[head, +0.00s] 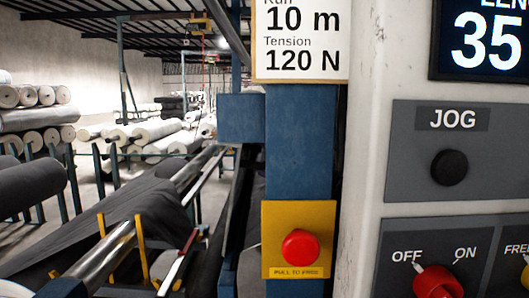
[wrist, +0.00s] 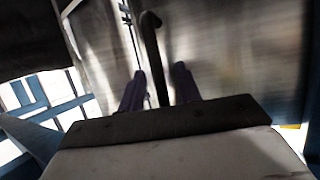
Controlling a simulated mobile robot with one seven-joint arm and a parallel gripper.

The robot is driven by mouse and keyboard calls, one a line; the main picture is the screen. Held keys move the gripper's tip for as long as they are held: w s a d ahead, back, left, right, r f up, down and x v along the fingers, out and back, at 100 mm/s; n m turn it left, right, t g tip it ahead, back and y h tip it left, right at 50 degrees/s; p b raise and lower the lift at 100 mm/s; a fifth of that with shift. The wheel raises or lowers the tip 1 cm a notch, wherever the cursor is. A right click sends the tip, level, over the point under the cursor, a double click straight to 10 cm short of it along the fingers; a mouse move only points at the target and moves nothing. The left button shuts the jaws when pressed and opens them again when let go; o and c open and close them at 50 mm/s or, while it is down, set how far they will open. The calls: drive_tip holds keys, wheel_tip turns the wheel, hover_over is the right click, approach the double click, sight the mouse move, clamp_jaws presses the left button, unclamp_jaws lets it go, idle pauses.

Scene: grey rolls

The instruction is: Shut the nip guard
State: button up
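My gripper (wrist: 158,85) shows in the wrist view with its two dark purple fingers apart. A dark bar with a hooked top (wrist: 153,50) runs up between the fingers, in line with the gap. I cannot tell whether it touches either finger. Behind it is a brushed metal sheet (wrist: 235,50), which may be the nip guard; I cannot tell for sure. In the head view my gripper does not show, and no part there is clearly the guard. Shiny rollers (head: 112,247) with dark fabric run at the lower left.
A blue post (head: 298,150) carries a red stop button (head: 300,247) on a yellow plate. To the right is a white cabinet with a JOG panel (head: 420,170) and a red OFF/ON switch (head: 437,282). Racks of fabric rolls (head: 40,120) stand at the left.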

drive_tip(key=shift+w+a, duration=0.1)
drive_tip(key=shift+a, duration=0.1)
clamp_jaws()
idle(0.3)
